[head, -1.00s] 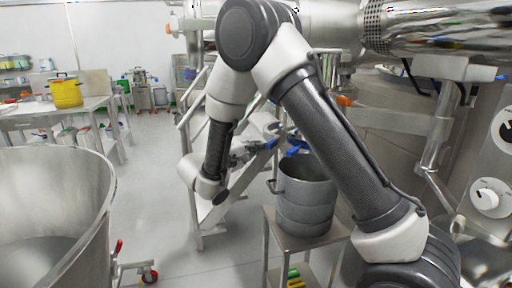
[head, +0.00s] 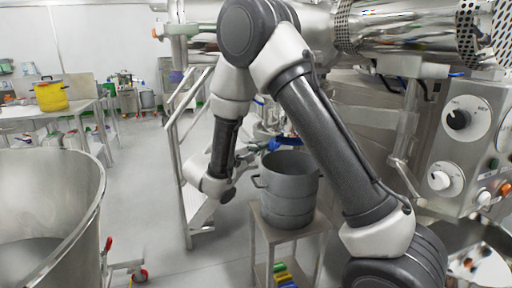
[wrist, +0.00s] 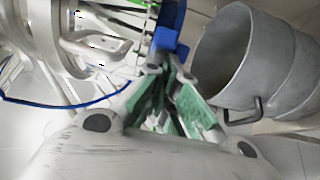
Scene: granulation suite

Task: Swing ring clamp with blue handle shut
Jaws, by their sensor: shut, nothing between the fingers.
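The blue handle (head: 288,142) shows just above the steel pot's rim in the head view, beside my gripper. In the wrist view the blue handle (wrist: 168,28) runs from the top edge down to just beyond my fingertips. My gripper (wrist: 165,72) is shut, with green pads and nothing held. Its tips are very close to the handle, and I cannot tell whether they touch it. In the head view my gripper (head: 257,149) is small and partly lost against the clutter. The clamp's ring is not clear in either view, so I cannot tell how far it stands open.
A grey steel pot (head: 288,188) stands on a small steel stand (head: 300,232) close to my gripper; the pot (wrist: 255,62) is right of it in the wrist view. Railed steps (head: 181,150) stand behind my arm. A large steel vessel (head: 98,205) and control panel (head: 466,140) flank me.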

